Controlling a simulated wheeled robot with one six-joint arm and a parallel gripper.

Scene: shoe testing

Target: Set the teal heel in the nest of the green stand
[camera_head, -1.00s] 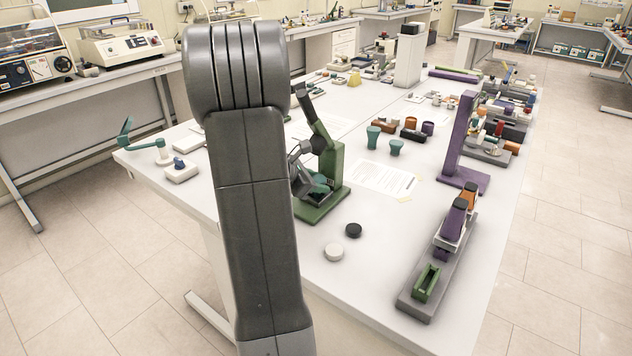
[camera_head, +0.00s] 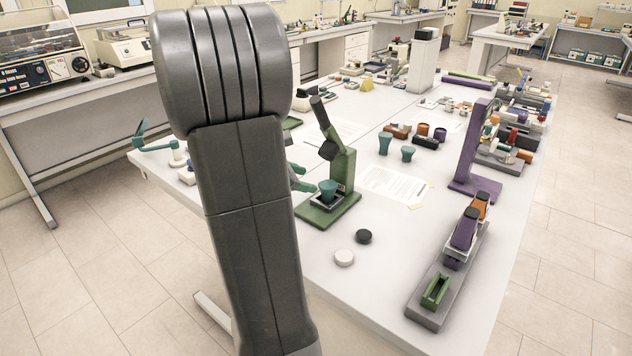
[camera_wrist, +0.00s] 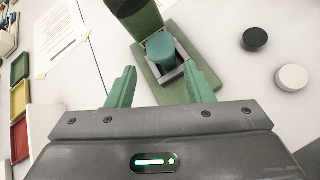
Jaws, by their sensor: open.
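The green stand (camera_head: 340,172) stands on the white table just right of my arm, with a dark part leaning from its top. The teal heel (camera_head: 328,191) sits upright in the grey nest at the stand's base. In the wrist view the heel (camera_wrist: 162,47) is inside the nest's grey walls (camera_wrist: 182,64) on the green base (camera_wrist: 141,62). My gripper (camera_wrist: 161,85) has teal-green fingers spread wide and is empty, backed off from the heel with clear space between. In the head view its fingers (camera_head: 300,178) show left of the heel; the rest is behind my arm.
Two more teal heels (camera_head: 384,143) (camera_head: 407,153) stand farther back on the table. A black disc (camera_head: 363,236) and a white disc (camera_head: 344,258) lie in front of the stand. A purple stand (camera_head: 478,150) and a grey rail (camera_head: 425,311) are at right.

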